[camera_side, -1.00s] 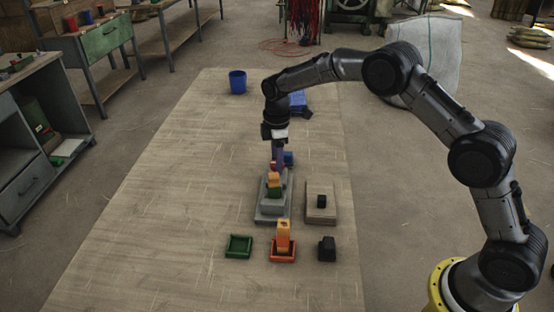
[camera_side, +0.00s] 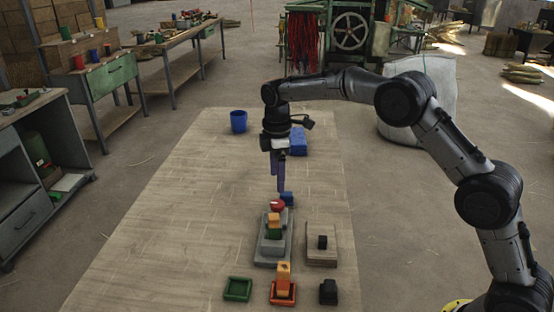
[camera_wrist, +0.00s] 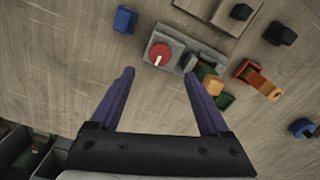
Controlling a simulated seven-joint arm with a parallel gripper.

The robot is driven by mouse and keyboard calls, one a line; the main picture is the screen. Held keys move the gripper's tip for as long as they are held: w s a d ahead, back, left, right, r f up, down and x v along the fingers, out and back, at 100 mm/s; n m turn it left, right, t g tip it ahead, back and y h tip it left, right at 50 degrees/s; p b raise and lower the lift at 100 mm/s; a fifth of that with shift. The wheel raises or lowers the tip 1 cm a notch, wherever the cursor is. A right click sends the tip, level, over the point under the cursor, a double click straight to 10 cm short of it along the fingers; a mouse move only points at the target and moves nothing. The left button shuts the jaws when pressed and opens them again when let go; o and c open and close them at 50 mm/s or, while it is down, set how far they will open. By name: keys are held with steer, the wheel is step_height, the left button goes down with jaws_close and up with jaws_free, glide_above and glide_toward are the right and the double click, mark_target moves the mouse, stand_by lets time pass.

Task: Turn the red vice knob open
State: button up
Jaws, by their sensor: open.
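The red vice knob (camera_side: 277,206) sits at the far end of the grey vice (camera_side: 272,248). In the wrist view the knob (camera_wrist: 160,54) is a red disc with a white mark, just beyond the line between my fingertips. My gripper (camera_side: 281,188) is above the knob and apart from it. In the wrist view my gripper (camera_wrist: 159,75) is open, with two purple fingers spread apart and nothing between them. An orange-yellow block (camera_side: 273,219) and a green block (camera_side: 273,234) are at the vice's middle.
A blue block (camera_side: 287,198) stands just behind the knob. A wooden plate with a black block (camera_side: 322,242) lies right of the vice. A green tray (camera_side: 238,289), an orange block (camera_side: 283,273) in an orange tray and another black block (camera_side: 328,291) are in front.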

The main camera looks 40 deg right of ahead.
steer(key=shift+r, duration=2.6)
steer(key=s+d+r+t, duration=0.2)
steer(key=s+r, duration=0.2)
steer(key=r, duration=0.8)
steer(key=s+d+r+m+t, duration=0.15)
steer(key=s+r, duration=0.25)
steer(key=s, duration=0.6)
steer(key=s+r+m+t, duration=0.1)
steer(key=s+r+m, duration=0.2)
steer(key=s, duration=0.7)
steer(key=s+d+f+m+t, duration=0.1)
steer(key=s+f+m, duration=0.7)
steer(key=s+f, duration=0.5)
steer(key=shift+s, duration=0.85)
